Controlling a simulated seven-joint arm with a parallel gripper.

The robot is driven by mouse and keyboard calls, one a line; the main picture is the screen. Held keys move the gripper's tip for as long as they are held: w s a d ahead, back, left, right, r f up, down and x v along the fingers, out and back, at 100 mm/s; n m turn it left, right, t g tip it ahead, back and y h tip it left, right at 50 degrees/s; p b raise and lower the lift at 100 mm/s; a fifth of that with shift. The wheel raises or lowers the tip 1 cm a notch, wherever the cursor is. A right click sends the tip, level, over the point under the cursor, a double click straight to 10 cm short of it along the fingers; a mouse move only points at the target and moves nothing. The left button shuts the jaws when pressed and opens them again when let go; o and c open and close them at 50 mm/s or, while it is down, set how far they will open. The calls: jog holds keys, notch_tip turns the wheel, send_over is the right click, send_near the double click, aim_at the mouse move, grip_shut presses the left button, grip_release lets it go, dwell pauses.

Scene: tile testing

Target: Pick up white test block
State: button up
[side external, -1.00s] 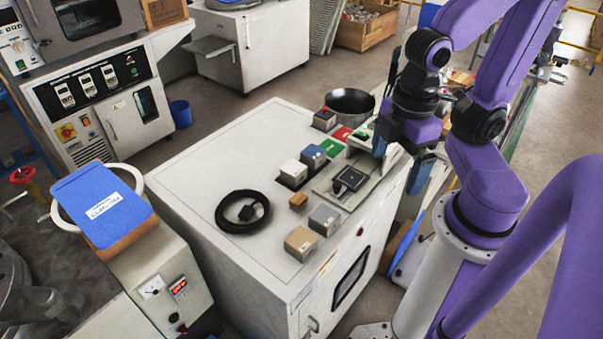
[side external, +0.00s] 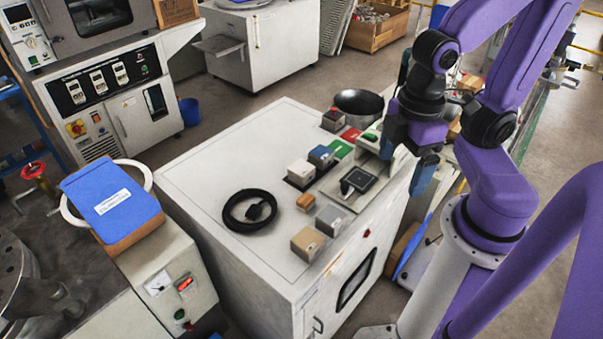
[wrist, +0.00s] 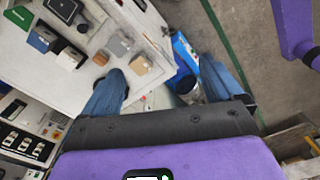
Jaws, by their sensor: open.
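The white test block (side external: 301,172) sits on a dark base on the white cabinet top, left of the flat dark pad and next to a blue block. It also shows in the wrist view (wrist: 70,58), at upper left. My gripper (side external: 406,161) is open and empty, pointing down by the cabinet's right edge, apart from the block and to its right. In the wrist view my gripper's two blue fingers (wrist: 161,68) are spread wide, with the block outside them to the left.
A blue block (side external: 321,156), small brown block (side external: 306,202), grey block (side external: 329,219) and tan box (side external: 307,243) surround it.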

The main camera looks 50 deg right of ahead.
jog(key=w+a+f+m, duration=0.1)
jog(key=w+a+m, duration=0.1)
jog(key=w+m, duration=0.7)
jog(key=m, duration=2.1)
send_over(302, 167)
notch_tip(302, 167, down, 10)
jog(key=f, duration=1.1)
jog(key=shift+s+a+f, duration=0.15)
jog(key=shift+a+f, duration=0.05)
jog(key=shift+f, duration=0.15)
jog(key=shift+d+f, duration=0.1)
jog(key=shift+f, duration=2.8)
jog(key=c, duration=1.3)
